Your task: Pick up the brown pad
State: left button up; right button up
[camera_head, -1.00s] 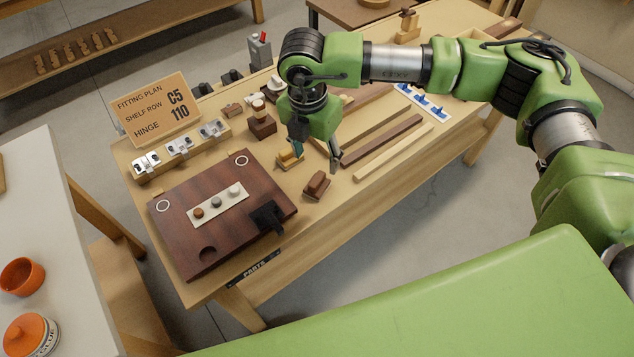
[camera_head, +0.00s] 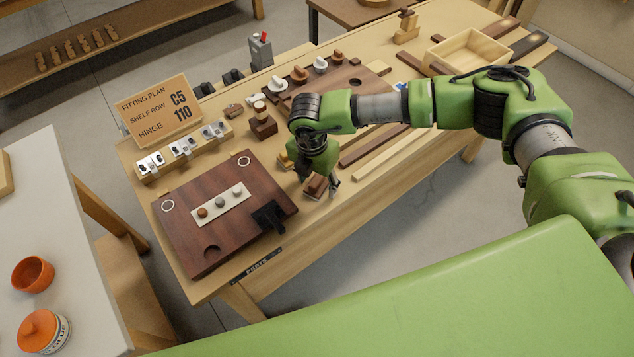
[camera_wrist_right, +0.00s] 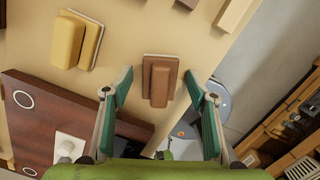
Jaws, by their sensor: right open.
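The brown pad (camera_head: 316,187) is a small brown block with a raised grip, lying on the wooden bench right of the dark panel. In the wrist view the brown pad (camera_wrist_right: 160,82) lies between the two fingers, with bench showing on both sides of it. My right gripper (camera_head: 319,181) is open and points down at the pad, partly covering it in the head view. I cannot tell how far above the bench its fingertips are. My left gripper is not in view.
A yellow pad (camera_wrist_right: 70,43) lies beside the brown one, upper left in the wrist view. The dark panel (camera_head: 180,240) with knobs and a black hinge is left of the gripper. Wood strips (camera_head: 382,155) lie to the right. The bench's front edge is close by.

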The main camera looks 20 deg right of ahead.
jog(key=c, duration=1.2)
jog(key=shift+r, duration=0.1)
